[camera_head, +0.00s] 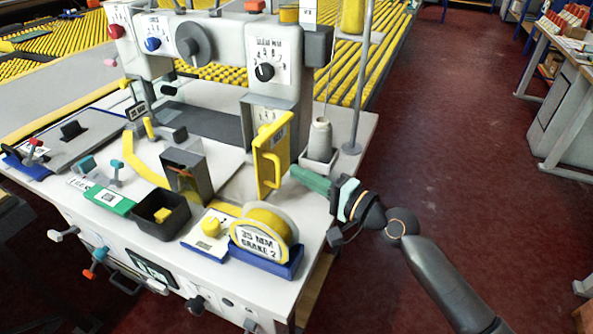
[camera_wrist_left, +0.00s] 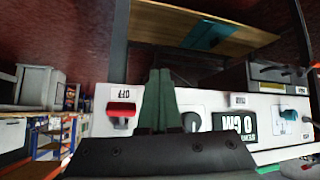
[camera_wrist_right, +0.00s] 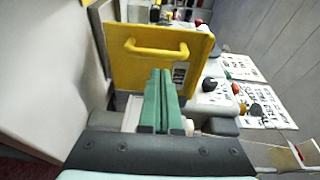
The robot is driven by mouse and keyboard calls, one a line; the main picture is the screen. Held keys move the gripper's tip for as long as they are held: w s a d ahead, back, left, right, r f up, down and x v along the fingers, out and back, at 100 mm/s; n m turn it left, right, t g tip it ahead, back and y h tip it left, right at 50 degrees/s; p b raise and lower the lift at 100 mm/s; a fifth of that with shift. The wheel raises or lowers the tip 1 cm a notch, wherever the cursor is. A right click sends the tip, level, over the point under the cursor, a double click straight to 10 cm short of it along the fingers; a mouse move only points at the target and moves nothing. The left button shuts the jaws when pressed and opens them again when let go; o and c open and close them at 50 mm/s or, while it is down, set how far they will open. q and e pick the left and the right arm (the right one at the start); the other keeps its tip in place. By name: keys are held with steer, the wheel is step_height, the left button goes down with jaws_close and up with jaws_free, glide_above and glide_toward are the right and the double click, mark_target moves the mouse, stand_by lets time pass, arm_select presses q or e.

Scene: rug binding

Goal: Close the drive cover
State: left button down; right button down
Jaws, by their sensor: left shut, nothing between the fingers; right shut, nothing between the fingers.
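The drive cover (camera_head: 271,155) is a yellow panel with a yellow handle. It stands swung out at an angle from the white machine's (camera_head: 275,108) right end. My right gripper (camera_head: 296,173) is shut and empty, its green fingertips just right of the cover's lower edge. In the right wrist view, the cover (camera_wrist_right: 125,72) fills the middle beyond the shut fingers (camera_wrist_right: 160,73), with its handle above the fingertips. I cannot tell whether they touch it. My left gripper (camera_wrist_left: 159,72) is shut and empty in its wrist view, by the machine's front panel, outside the head view.
A thread cone (camera_head: 320,137) and a metal pole (camera_head: 357,110) stand behind my right gripper. A yellow tape roll (camera_head: 270,222) in a blue holder and a black bin (camera_head: 160,215) sit on the table front. The red floor at right is clear.

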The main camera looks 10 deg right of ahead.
mark_target(277, 171)
steer(key=shift+a, duration=0.6)
steer(key=a, duration=0.1)
steer(key=p, duration=0.1)
steer(key=a+p, duration=0.1)
steer(key=shift+w+a+r, duration=0.25)
steer(key=shift+a, duration=0.05)
steer(key=shift+w+a+f, duration=0.15)
steer(key=shift+a+f, duration=0.05)
steer(key=shift+a, duration=0.35)
steer(key=shift+d, duration=0.1)
